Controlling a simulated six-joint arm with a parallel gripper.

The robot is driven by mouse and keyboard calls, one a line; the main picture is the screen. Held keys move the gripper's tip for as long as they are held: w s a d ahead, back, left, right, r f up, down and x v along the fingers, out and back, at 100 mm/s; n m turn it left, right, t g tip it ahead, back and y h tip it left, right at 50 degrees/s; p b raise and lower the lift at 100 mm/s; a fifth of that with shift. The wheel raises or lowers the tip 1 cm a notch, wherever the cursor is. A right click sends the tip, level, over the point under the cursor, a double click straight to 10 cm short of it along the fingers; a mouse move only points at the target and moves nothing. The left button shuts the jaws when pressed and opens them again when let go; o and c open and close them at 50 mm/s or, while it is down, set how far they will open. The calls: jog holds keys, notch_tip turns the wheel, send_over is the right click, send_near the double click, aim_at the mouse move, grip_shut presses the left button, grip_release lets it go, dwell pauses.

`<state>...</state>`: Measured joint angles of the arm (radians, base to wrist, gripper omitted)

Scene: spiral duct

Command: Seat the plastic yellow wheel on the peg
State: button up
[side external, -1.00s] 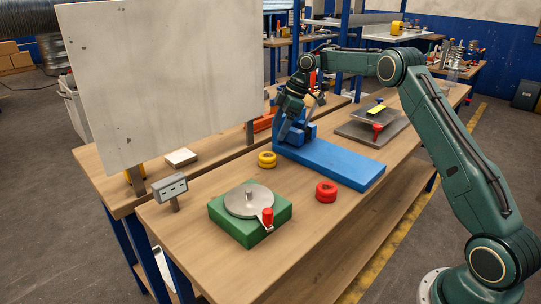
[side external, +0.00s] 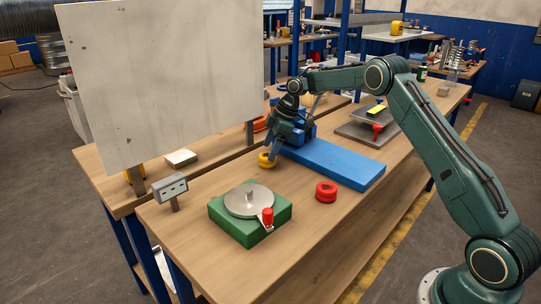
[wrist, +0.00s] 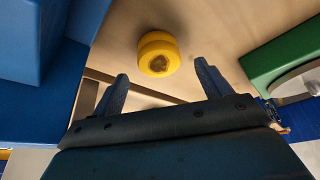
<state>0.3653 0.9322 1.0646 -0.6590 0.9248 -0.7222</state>
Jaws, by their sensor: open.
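The yellow wheel (side external: 264,162) lies on the wooden bench beside the blue vise base. In the wrist view the wheel (wrist: 158,50) shows a dark centre hole and sits just beyond the fingertips, roughly between their lines. My gripper (side external: 273,157) points down at the wheel and partly covers it in the side view. Its two fingers (wrist: 162,69) are spread apart with nothing held between them. The peg (side external: 249,194) is a short metal post standing bare on a round grey plate (side external: 238,207) on a green block (side external: 228,222).
A blue vise (side external: 335,165) stands behind and right of the wheel. A red ring (side external: 326,192) lies on the bench to the right. A red-handled part (side external: 267,217) is at the plate's front edge. A grey socket box (side external: 170,187) stands left. Bench between wheel and green block is clear.

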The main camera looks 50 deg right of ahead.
aim_at(266, 155)
jog(key=shift+x, duration=2)
jog(key=shift+c, duration=0.3)
jog(key=c, duration=1.1)
